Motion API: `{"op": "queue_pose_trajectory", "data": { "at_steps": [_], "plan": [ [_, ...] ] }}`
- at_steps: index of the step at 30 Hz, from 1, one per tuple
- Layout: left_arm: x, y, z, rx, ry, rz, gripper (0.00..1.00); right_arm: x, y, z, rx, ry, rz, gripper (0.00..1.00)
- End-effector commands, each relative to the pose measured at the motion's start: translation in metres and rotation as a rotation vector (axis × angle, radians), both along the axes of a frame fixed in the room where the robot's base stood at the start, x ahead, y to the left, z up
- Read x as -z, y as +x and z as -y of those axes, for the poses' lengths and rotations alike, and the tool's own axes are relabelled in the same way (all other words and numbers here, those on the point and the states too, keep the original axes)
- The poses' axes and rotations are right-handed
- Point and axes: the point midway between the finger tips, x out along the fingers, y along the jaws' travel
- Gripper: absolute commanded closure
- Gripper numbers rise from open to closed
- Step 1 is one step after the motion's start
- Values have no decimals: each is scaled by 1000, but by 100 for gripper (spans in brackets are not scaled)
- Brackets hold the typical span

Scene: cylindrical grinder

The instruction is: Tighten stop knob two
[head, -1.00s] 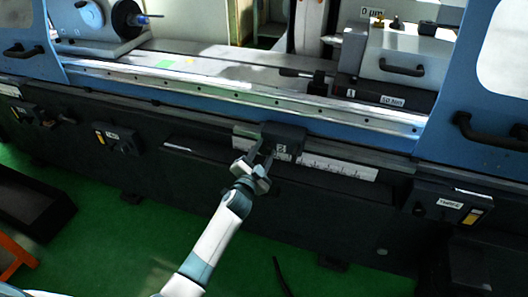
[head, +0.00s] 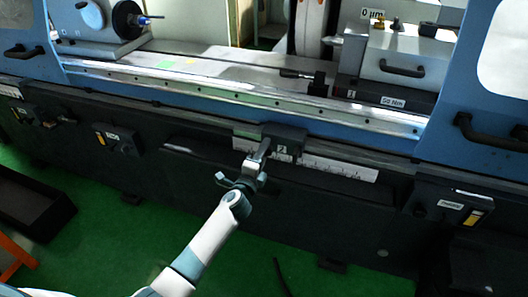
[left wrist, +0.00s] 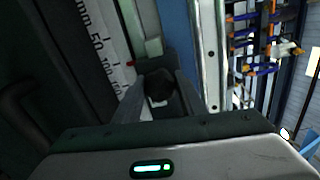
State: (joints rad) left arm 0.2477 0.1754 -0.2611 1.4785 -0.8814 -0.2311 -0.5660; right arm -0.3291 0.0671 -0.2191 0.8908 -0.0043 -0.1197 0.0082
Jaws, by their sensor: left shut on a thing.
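The dark stop block (head: 286,138) with a small "2" label sits on the white scale strip along the machine's front. In the left wrist view, its round black knob (left wrist: 158,84) is between the two fingers of my left gripper (left wrist: 157,98). In the head view my left gripper (head: 262,152) reaches up to the left part of this block, its hand turned so the fingers overlap. It is shut on the knob, which the fingers mostly hide in the head view. My right gripper is not in view.
The white scale (head: 335,169) runs to both sides of the block. A blue ledge and metal rail (head: 250,95) lie just above. Other control panels sit left (head: 118,141) and right (head: 455,207). The green floor in front is mostly open, with a dark tray (head: 35,205) at left.

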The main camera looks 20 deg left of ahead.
Motion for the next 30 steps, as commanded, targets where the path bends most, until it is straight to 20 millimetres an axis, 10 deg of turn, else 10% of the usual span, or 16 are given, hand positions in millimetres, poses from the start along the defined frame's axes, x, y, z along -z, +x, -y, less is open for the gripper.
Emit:
{"op": "queue_pose_trajectory", "data": {
  "at_steps": [22,24,30],
  "plan": [
    [2,-1,0,1,119,1,86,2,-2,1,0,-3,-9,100],
    [2,-1,0,1,119,1,47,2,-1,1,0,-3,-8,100],
    [1,0,0,1,117,2,45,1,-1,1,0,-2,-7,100]
  ]
}}
